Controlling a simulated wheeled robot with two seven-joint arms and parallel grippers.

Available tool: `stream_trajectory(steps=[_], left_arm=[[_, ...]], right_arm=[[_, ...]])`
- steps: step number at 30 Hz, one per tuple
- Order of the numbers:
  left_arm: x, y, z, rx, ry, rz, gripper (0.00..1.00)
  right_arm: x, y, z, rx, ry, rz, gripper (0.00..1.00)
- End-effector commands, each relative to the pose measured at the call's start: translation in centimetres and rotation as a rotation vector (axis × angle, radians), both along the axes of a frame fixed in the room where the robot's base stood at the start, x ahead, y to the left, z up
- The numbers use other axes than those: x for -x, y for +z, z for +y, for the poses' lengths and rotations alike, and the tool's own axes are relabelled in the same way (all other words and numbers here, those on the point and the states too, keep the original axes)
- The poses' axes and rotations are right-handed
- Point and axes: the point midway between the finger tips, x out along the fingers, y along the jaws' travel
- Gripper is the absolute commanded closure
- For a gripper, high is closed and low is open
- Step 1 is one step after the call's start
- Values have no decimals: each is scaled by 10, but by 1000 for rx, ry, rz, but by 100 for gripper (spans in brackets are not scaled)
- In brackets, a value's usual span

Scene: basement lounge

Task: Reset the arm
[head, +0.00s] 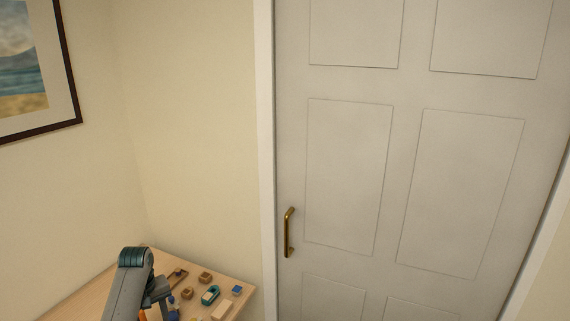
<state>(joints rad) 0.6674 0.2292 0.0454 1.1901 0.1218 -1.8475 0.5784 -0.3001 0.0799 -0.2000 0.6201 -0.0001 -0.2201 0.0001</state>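One of my arms, apparently the left, shows at the bottom left of the head view as a grey link with a teal joint, above a wooden table (238,274). A dark grey part beside this link may belong to my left gripper (157,292). Its fingers cannot be made out, so I cannot tell whether it is open or holds anything. My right arm and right gripper are not in view.
Several small items lie on the table, among them a teal-and-white piece (210,295), a blue block (237,290) and a pale block (222,310). A closed white door (410,180) with a brass handle (289,232) stands right. A framed picture (25,65) hangs left.

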Motion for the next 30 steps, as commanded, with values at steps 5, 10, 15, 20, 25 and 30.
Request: stream_trajectory(steps=[5, 10, 15, 20, 25, 30], left_arm=[[45, -45, -16, -44, -119, -19, 52], [97, -79, -37, -80, -254, -47, 52], [154, -102, -61, -103, -388, -76, 52], [212, -113, -85, -112, -510, -106, 52], [276, -112, -112, -114, -633, -142, 52], [333, -99, -136, -108, -736, -182, 52]], right_arm=[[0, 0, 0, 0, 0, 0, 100], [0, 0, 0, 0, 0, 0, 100], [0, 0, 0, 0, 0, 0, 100], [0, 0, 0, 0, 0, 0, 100], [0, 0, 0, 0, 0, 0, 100], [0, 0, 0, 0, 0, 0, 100]])
